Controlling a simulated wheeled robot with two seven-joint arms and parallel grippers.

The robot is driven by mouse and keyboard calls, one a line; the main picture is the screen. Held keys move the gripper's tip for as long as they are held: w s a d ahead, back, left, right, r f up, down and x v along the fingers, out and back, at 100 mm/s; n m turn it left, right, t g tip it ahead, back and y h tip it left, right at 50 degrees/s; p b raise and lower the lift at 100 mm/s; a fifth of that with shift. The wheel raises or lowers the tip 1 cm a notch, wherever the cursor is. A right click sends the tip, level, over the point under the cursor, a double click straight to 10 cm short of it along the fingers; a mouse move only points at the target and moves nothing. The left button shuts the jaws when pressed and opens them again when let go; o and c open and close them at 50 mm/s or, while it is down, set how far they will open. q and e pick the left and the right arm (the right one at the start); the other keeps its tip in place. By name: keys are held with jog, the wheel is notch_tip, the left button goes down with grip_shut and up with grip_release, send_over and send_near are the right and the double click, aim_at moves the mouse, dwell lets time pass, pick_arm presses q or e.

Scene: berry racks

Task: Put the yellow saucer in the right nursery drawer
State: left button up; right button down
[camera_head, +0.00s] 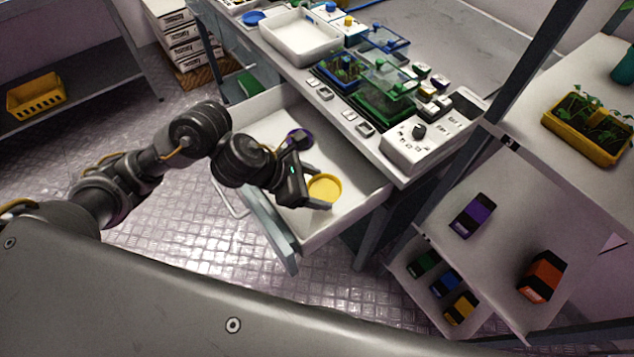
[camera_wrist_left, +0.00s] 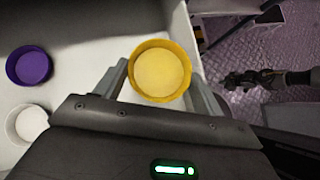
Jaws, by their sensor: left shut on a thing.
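The yellow saucer (camera_head: 325,187) is a round, shallow, rimmed dish. My left gripper (camera_head: 321,190) is shut on it, with one finger on each side, as the left wrist view shows for the saucer (camera_wrist_left: 159,73). The gripper holds it inside the outline of an open white drawer (camera_head: 352,170) under the bench. Its exact height above the drawer floor is hard to tell. A purple saucer (camera_wrist_left: 29,65) and a white saucer (camera_wrist_left: 27,124) lie in the drawer. A dark arm end, apparently my right gripper (camera_wrist_left: 236,80), shows small at the right of the wrist view.
The bench above the drawer (camera_head: 330,108) carries a white tray (camera_head: 300,38), planted trays and a white control box (camera_head: 425,143). The drawer's right part has bare floor.

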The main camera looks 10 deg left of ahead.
aim_at(316, 177)
pick_arm(q)
jog(key=w+f, duration=0.2)
jog(key=w+a+f, duration=0.1)
jog(key=w+f, duration=0.1)
jog(key=w+f+b, duration=0.1)
jog(key=w+f, duration=0.1)
jog(key=shift+w+a+f, duration=0.2)
jog(key=shift+a+f, duration=0.1)
jog(key=shift+a, duration=0.05)
notch_tip(316, 177, down, 3)
jog(key=shift+w, duration=0.1)
pick_arm(e)
jog(key=shift+w+d+f, duration=0.1)
jog(key=shift+d+f, duration=0.2)
jog(key=shift+d, duration=0.05)
pick_arm(q)
jog(key=shift+f, duration=0.15)
pick_arm(e)
jog(key=shift+f, duration=0.1)
pick_arm(q)
jog(key=shift+f, duration=0.1)
jog(key=o, duration=1)
jog(key=shift+c, duration=0.2)
pick_arm(e)
jog(key=shift+f, duration=0.1)
